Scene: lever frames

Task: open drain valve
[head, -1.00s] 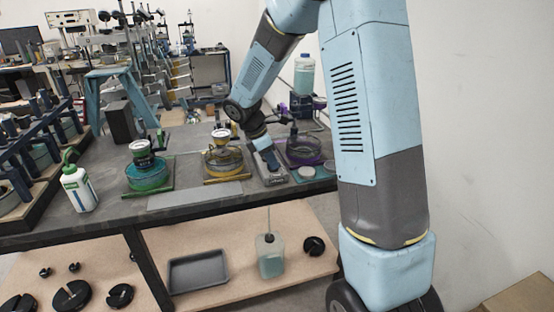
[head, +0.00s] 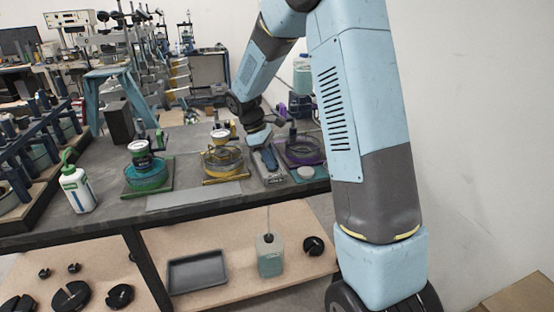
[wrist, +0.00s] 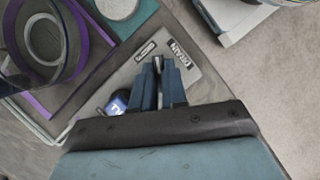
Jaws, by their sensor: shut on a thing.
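The drain valve sits on a grey plate (wrist: 190,78) marked "DRAIN", which also shows on the bench in the head view (head: 270,179). My gripper (wrist: 158,68) has its two dark blue fingers closed on the valve's small dark lever (wrist: 157,62), beside the label. The fingers hide most of the lever and its pivot. A round blue-topped part (wrist: 118,103) with white lettering shows left of the fingers. In the head view my gripper (head: 265,158) is low over the plate, and the lever is too small to make out.
A purple-rimmed dish (head: 305,150) stands close to the right of the plate, and a yellow-rimmed one (head: 222,160) to its left. A green-rimmed dish (head: 147,173) and a white bottle (head: 77,190) stand farther left. A clear jug (head: 269,256) stands on the lower shelf.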

